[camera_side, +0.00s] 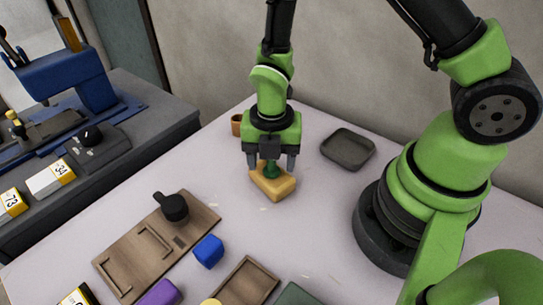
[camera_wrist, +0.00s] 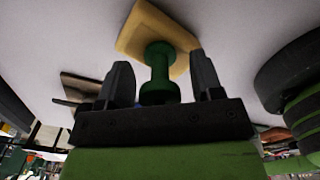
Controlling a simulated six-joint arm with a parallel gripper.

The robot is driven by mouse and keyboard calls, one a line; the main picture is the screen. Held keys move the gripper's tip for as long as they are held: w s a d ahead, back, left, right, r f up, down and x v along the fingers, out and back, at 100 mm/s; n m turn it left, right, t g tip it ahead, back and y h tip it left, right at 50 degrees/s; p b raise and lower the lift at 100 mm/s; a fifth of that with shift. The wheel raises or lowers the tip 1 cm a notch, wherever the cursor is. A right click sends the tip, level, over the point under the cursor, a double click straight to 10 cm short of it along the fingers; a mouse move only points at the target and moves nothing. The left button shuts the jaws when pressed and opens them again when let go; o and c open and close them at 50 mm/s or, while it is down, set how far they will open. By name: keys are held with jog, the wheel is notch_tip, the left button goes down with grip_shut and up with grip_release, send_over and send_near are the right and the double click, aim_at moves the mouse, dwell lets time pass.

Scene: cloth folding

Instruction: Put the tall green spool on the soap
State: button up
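The tall green spool (camera_side: 271,170) stands upright on the yellow soap (camera_side: 273,190) and appears to touch its top. In the wrist view the spool (camera_wrist: 159,72) has its far end against the soap (camera_wrist: 135,32). My gripper (camera_side: 271,162) is over the soap with one finger on each side of the spool. In the wrist view my gripper (camera_wrist: 160,60) is open, with a visible gap between each finger and the spool. The near end of the spool lies close to the gripper's palm; whether it touches is unclear.
A dark grey tray (camera_side: 347,163) lies right of the soap, and a brown cup (camera_side: 237,125) stands behind left. In front are a wooden board (camera_side: 135,262) with a black knobbed piece (camera_side: 174,208), a blue cube (camera_side: 208,251), a purple block (camera_side: 160,294) and a wooden tray (camera_side: 246,283).

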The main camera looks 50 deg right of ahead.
notch_tip(320, 180, up, 12)
jog(key=shift+r, duration=0.1)
jog(key=s+d+r+m+t+y, duration=0.1)
jog(key=s+r+m+t, duration=0.2)
jog(key=m, duration=1.1)
jog(key=s+d+r+m+t+y, duration=0.1)
jog(key=s+r+m+t, duration=0.3)
jog(key=s+r+m, duration=0.3)
notch_tip(320, 180, up, 4)
jog(key=m, duration=0.8)
jog(key=shift+s+d+r, duration=0.15)
jog(key=shift+s+d, duration=0.2)
jog(key=shift+d, duration=0.05)
